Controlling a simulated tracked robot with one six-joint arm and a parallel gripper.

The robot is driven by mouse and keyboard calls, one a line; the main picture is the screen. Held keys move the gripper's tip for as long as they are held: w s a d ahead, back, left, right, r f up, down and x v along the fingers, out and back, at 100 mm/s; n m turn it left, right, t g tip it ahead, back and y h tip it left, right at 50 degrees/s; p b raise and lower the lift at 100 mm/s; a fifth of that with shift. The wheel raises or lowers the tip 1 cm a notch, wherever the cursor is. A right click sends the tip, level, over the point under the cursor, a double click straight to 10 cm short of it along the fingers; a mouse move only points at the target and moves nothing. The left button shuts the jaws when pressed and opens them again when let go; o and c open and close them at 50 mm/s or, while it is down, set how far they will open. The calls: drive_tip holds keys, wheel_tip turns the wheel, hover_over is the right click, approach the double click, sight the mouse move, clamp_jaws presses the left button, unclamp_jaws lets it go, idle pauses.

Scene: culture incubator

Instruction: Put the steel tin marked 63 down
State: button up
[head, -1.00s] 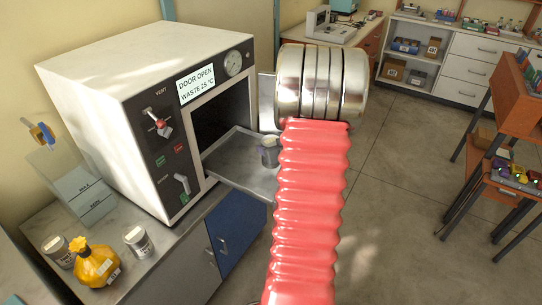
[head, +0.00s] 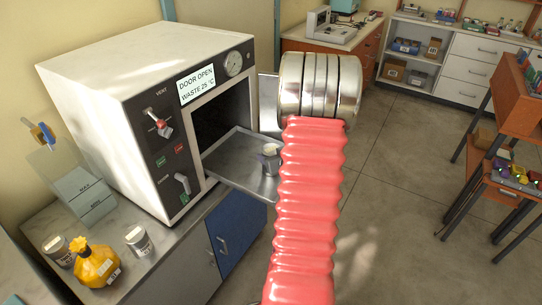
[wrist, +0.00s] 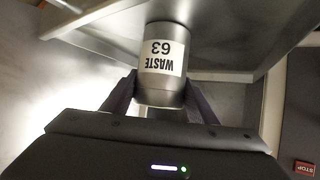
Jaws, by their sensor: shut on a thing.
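The steel tin marked 63 (wrist: 162,92) shows in the wrist view with a white label reading WASTE 63, upside down in the picture. My gripper (wrist: 160,80) is shut on it, one dark finger on each side. In the head view a small grey tin (head: 271,167) shows at the outer end of the metal shelf (head: 235,160) that juts from the open incubator. My gripper is mostly hidden there behind my red arm sleeve. I cannot tell whether the tin touches the shelf.
The white incubator (head: 130,90) has a display reading DOOR OPEN, WASTE 25 °C. A yellow bottle (head: 97,268) and two other tins (head: 138,241) stand on the counter below left. The middle floor is clear.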

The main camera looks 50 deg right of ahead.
drive_tip(key=o, duration=1.3)
drive_tip(key=shift+c, duration=0.2)
drive_tip(key=shift+s+a+r, duration=0.2)
drive_tip(key=shift+s+r, duration=0.1)
drive_tip(key=shift+s, duration=0.1)
drive_tip(key=v, duration=1.1)
